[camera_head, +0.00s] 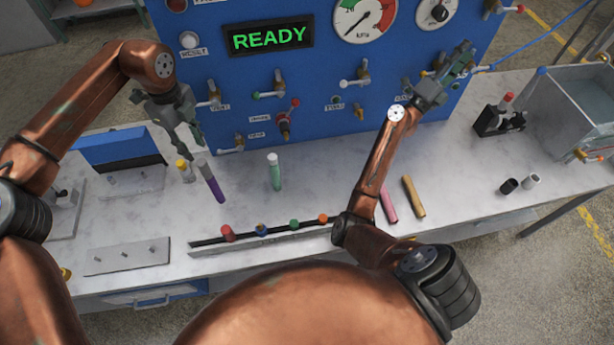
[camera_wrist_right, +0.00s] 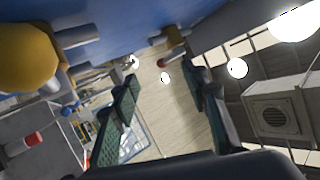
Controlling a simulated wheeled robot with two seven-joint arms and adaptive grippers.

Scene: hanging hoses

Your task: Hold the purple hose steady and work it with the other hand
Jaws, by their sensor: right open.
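The purple hose (camera_head: 214,188) is a short tube with a grey upper end, tilted, in front of the blue panel at the left of the head view. My left gripper (camera_head: 192,153) is just above its upper end, with its fingers apart; I see nothing held between them. I cannot tell whether a finger touches the hose. My right gripper (camera_head: 466,58) is far to the right, up by the blue panel, away from the purple hose. In the right wrist view my right gripper (camera_wrist_right: 165,82) is open with nothing between its fingers.
The blue panel (camera_head: 320,90) carries valves and gauges. A green hose (camera_head: 274,172) stands right of the purple one, a yellow-topped piece (camera_head: 184,170) left. Pink (camera_head: 388,205) and ochre (camera_head: 413,197) tubes are further right. A rail (camera_head: 270,239) with coloured knobs lies in front.

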